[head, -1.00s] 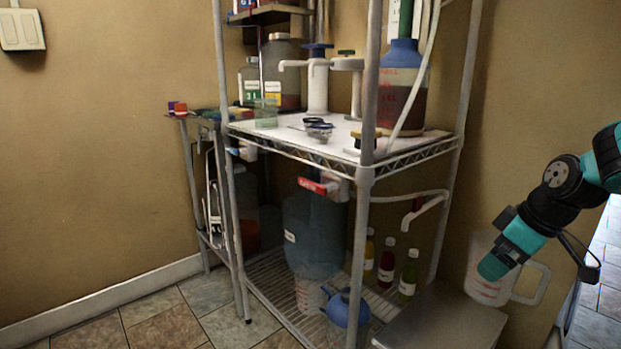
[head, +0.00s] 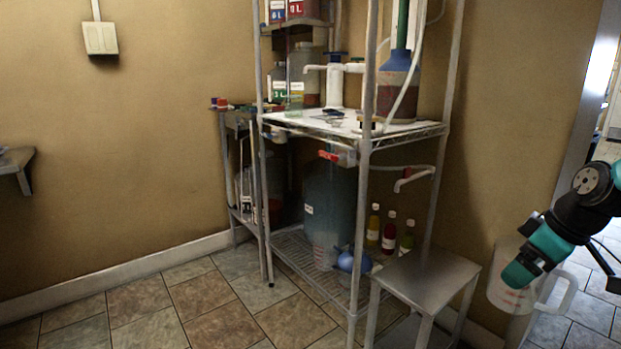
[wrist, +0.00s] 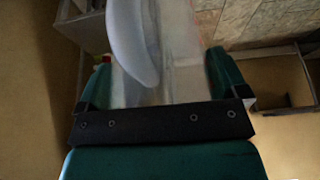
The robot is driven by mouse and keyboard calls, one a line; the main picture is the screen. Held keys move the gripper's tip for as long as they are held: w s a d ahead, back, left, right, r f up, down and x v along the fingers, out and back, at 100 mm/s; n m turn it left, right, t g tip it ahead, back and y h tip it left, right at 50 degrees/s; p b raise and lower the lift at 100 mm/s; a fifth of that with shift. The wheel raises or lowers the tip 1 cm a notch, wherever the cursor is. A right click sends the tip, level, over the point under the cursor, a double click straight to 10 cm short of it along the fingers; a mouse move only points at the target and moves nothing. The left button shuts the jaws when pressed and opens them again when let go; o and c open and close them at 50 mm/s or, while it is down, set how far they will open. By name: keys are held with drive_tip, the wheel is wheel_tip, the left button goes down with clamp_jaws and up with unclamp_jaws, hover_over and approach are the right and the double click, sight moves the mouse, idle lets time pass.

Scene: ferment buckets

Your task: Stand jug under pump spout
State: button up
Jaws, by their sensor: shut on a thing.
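A clear, whitish jug (head: 507,301) with a handle on its right and faint red markings is in my gripper (head: 519,273), at the right of the head view. The jug looks upright and is off the floor. In the wrist view the jug (wrist: 168,55) lies between my two fingers. A second white pump is partly hidden behind the rack post. I cannot tell which spout is meant.
The low metal stand (head: 428,272) has a bare top, just left of the jug. The wire rack (head: 363,240) holds a big blue-grey container (head: 330,205), several bottles (head: 388,232) and a blue-topped vessel (head: 397,85). A doorway is at right. Tiled floor (head: 180,310) is clear at left.

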drive_tip(key=w+a+f+m+h, duration=0.15)
drive_tip(key=a+f+m, duration=0.25)
drive_tip(key=f, duration=0.6)
drive_tip(key=w+a+f+m+h, duration=0.1)
drive_tip(key=w+a+f+m, duration=0.15)
drive_tip(key=f, duration=0.75)
drive_tip(key=s+r+m+t+p, duration=0.1)
drive_tip(key=s+r+p, duration=0.1)
drive_tip(key=r+p, duration=1.05)
drive_tip(key=s+r+p, duration=0.3)
drive_tip(key=r+p, duration=0.9)
drive_tip(key=r, duration=0.2)
drive_tip(key=s+f, duration=0.3)
drive_tip(key=f, duration=0.2)
drive_tip(key=shift+s+a+f, duration=0.15)
drive_tip(key=shift+s+a, duration=0.2)
drive_tip(key=shift+a, duration=0.1)
drive_tip(key=shift+a, duration=0.1)
